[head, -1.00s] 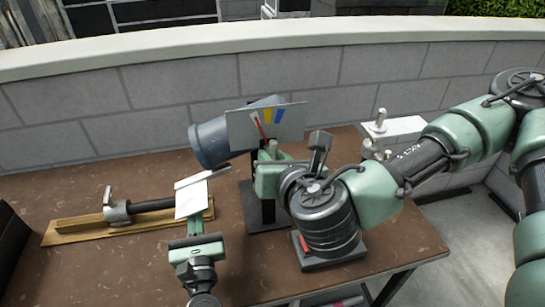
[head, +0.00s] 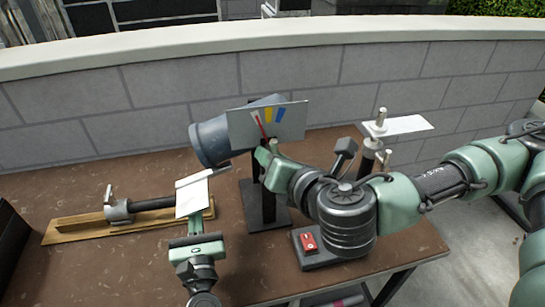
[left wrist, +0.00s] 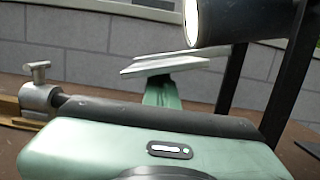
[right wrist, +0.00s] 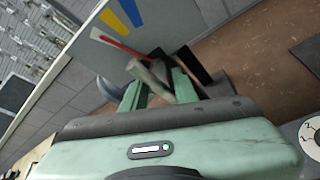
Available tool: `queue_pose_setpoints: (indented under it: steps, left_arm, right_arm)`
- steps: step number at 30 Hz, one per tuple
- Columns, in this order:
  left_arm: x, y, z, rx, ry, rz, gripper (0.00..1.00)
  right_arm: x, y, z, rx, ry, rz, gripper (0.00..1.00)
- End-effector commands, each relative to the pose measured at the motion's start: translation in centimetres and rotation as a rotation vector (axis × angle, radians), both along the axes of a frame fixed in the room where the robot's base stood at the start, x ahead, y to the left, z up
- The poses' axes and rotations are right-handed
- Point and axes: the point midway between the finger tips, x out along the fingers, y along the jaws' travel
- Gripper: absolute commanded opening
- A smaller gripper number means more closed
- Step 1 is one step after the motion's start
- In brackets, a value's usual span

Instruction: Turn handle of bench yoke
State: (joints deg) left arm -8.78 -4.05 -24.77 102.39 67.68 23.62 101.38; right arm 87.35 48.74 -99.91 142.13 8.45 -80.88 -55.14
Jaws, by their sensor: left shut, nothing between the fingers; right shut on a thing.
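The bench yoke has a blue-grey cylinder (head: 208,145) and a pale gauge panel (head: 285,122) with red, yellow and blue marks, on a dark stand (head: 265,205). My right gripper (head: 270,152) is in front of the panel, shut on the yoke's grey handle (right wrist: 152,76), which shows tilted between the green fingers in the right wrist view. My fingers hide part of the handle. My left gripper (head: 195,195) is shut and empty, to the left of the stand and below the cylinder. The cylinder's bright end (left wrist: 191,20) hangs above it in the left wrist view.
A clamp (head: 118,210) on a wooden board lies at the left of the brown table (head: 100,265). A box with a red switch (head: 308,241) is below my right wrist. A pale plate (head: 405,125) on a post stands at the right. A grey wall closes the back.

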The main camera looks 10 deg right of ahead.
Motion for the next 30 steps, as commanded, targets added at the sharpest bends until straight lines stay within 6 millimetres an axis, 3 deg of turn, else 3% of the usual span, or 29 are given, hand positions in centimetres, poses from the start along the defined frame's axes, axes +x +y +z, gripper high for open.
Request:
queue_pose_setpoints:
  steps: [4, 5, 6, 19, 30]
  left_arm:
    - [0.0, 0.1, 0.0, 0.000, -0.001, 0.001, 0.00]
    - [0.0, 0.1, 0.0, 0.000, -0.001, 0.001, 0.00]
    - [0.0, 0.1, 0.0, 0.000, -0.001, 0.001, 0.00]
    - [0.0, 0.0, 0.1, 0.000, -0.001, 0.000, 0.00]
    - [0.0, 0.0, 0.1, 0.000, -0.001, 0.000, 0.00]
  right_arm:
    - [0.1, -0.1, 0.3, 0.005, -0.006, -0.005, 0.00]
    - [0.1, -0.1, 0.3, 0.004, -0.007, -0.005, 0.37]
    - [0.1, -0.1, 0.3, 0.004, -0.007, -0.005, 0.48]
    - [0.1, 0.0, 1.0, 0.002, -0.007, -0.004, 0.49]
    - [0.2, -0.1, 7.7, 0.003, -0.010, -0.003, 0.49]
